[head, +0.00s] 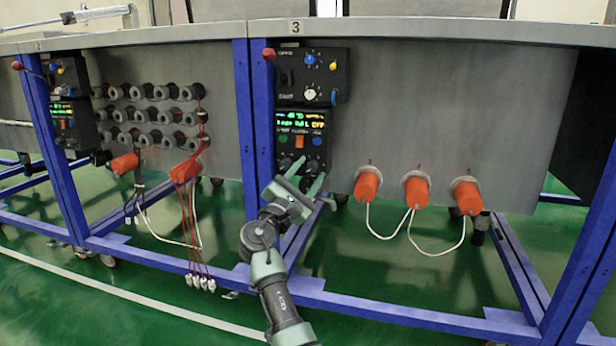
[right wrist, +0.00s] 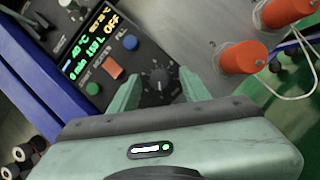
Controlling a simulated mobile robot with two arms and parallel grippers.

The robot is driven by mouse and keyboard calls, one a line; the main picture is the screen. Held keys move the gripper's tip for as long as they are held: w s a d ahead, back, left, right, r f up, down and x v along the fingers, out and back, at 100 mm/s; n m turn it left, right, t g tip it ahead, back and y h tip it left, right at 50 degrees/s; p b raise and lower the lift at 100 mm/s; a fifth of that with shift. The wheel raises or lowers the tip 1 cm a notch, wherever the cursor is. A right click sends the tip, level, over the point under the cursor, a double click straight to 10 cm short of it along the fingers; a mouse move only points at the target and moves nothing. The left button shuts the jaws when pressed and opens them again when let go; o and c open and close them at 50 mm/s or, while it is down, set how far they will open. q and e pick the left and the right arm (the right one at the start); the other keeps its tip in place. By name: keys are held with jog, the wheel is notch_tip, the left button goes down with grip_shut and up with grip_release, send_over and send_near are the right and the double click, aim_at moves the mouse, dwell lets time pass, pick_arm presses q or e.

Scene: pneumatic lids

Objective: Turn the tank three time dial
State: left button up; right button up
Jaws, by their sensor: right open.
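The tank three control panel (head: 301,130) is a black box with a lit display under the "3" sign in the head view. Its display (right wrist: 88,45) reads green and yellow text with "OFF" in the right wrist view. A black round dial (right wrist: 159,84) with a pointer mark sits below the blue button; its label is too small to read. My right gripper (head: 303,174) is open at the panel's lower edge. In the right wrist view its fingers (right wrist: 160,93) stand on either side of this dial, and contact cannot be told. My left gripper is out of view.
A green button (right wrist: 92,88), an orange switch (right wrist: 115,71) and a blue button (right wrist: 130,42) lie beside the dial. Several orange plugs (head: 416,189) with white cables stick out of the tank wall at right. A blue frame post (head: 262,130) stands left of the panel.

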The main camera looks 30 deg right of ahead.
grip_shut()
